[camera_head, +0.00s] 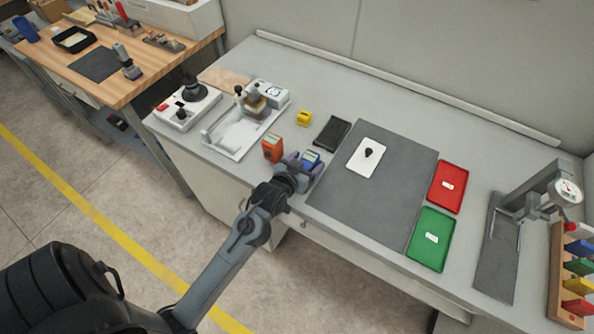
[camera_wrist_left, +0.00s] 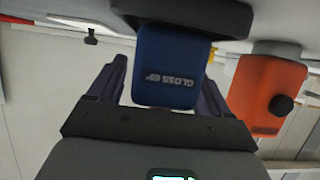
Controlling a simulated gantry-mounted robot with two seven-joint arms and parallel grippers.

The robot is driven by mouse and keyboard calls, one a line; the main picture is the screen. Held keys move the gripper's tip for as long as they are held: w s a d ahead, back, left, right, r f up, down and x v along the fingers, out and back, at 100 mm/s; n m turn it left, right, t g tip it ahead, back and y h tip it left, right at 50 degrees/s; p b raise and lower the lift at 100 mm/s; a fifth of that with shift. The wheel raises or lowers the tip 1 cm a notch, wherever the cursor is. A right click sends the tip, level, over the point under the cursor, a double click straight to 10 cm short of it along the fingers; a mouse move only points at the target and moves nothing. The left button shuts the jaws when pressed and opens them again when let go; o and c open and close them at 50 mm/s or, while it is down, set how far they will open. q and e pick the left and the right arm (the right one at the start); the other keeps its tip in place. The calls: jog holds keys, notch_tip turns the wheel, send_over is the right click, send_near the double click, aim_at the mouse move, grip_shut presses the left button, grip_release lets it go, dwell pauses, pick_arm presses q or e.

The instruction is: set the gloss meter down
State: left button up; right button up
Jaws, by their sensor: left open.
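The gloss meter (camera_head: 311,158) is a small blue device standing on the grey bench, left of the dark grey mat. In the left wrist view the blue gloss meter (camera_wrist_left: 168,62) shows its "GLOSS" label. My left gripper (camera_head: 303,165) is at the meter from the bench's front side. Its jaws are open, with one dark finger on each side of the meter in the wrist view. A gap shows at the left finger; whether the right finger touches is unclear. My right gripper is not in view.
An orange device (camera_head: 272,148) stands close left of the meter and also shows in the wrist view (camera_wrist_left: 265,88). A black tray (camera_head: 332,131) lies behind. The dark mat (camera_head: 393,184) holds a white panel (camera_head: 366,162). Red (camera_head: 447,198) and green (camera_head: 443,253) trays lie right.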

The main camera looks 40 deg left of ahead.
pick_arm(q)
jog(key=p+v, duration=0.1)
jog(key=v, duration=1)
jog(key=s+d+f+m+g+h, duration=0.1)
jog(key=s+d+f+m+g, duration=0.1)
jog(key=s+d+f+g, duration=0.2)
jog(key=s+d+f+m+g+h, duration=0.2)
jog(key=s+d+f+g, duration=0.1)
jog(key=s, duration=0.8)
jog(key=d+g, duration=0.1)
jog(key=g, duration=0.1)
jog(key=shift+d+f+m+g, duration=0.3)
jog(key=shift+d+f, duration=0.1)
